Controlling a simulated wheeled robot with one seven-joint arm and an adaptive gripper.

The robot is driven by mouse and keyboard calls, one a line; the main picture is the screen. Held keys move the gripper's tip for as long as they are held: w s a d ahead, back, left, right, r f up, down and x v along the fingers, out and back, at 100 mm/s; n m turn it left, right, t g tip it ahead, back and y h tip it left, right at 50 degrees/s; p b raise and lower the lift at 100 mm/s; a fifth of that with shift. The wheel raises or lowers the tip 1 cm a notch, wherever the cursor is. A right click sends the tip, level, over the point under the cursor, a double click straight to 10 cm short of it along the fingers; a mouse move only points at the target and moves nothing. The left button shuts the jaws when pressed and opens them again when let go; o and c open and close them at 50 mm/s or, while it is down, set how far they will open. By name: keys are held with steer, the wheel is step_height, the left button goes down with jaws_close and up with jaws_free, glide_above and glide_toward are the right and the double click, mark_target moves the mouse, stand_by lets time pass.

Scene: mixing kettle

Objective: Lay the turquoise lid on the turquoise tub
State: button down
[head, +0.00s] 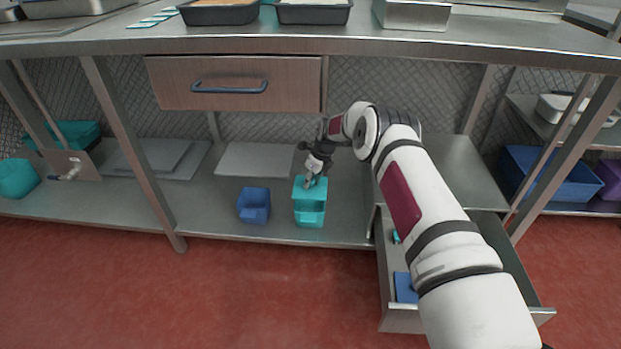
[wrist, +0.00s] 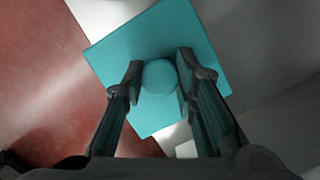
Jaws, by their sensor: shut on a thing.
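The turquoise lid (wrist: 140,50) fills the middle of the wrist view, a square plate with a round knob (wrist: 160,77). My gripper (wrist: 160,84) is shut on this knob, one finger on each side. In the head view the lid (head: 303,194) is over the turquoise tub (head: 309,218), which stands on the lower shelf under the table. My gripper (head: 310,182) is above it there. Whether the lid touches the tub's rim or hovers over it, I cannot tell. The lid hides the tub's opening.
A blue tub (head: 254,206) stands just left of the turquoise tub. An open drawer (head: 400,318) with blue and turquoise things juts out at the right. The closed wooden drawer (head: 232,83) and the tabletop are above. Flat grey sheets (head: 255,159) lie behind on the shelf.

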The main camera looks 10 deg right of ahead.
mark_target(311, 188)
steer(key=shift+f+b, duration=1.05)
steer(key=shift+f, duration=1)
steer(key=shift+f, duration=0.2)
steer(key=shift+f, duration=1)
steer(key=shift+f, duration=0.2)
steer(key=c, duration=0.7)
jaws_free()
steer(key=shift+r, duration=0.1)
steer(key=shift+p+v, duration=3.1)
steer(key=shift+v, duration=0.35)
